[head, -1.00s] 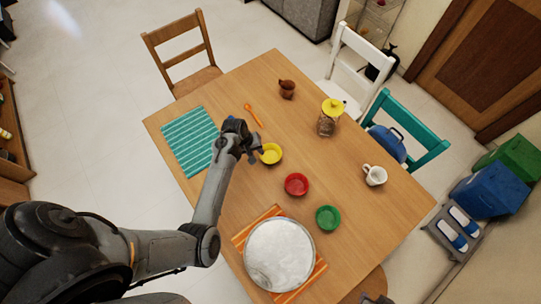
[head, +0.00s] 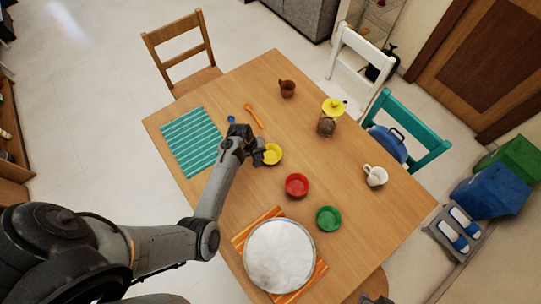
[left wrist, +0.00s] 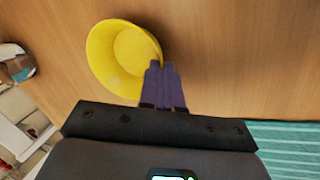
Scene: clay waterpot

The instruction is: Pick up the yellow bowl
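The yellow bowl (head: 272,154) sits on the wooden table in the head view, right beside my left gripper (head: 259,155). In the left wrist view the bowl (left wrist: 112,60) is at the upper left, its inside facing the camera. The purple fingers of my left gripper (left wrist: 165,86) are close together at the bowl's near right rim. One finger overlaps the inside of the rim and the other is outside it, so they look shut on the rim. The bowl appears to rest on the table. My right gripper is not in view.
A red bowl (head: 297,185) and green bowl (head: 328,218) stand nearer. A metal plate (head: 279,256) lies on an orange mat. A teal mat (head: 190,142), orange spoon (head: 253,116), brown pot (head: 287,88), yellow-lidded jar (head: 328,120) and white mug (head: 375,176) lie around.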

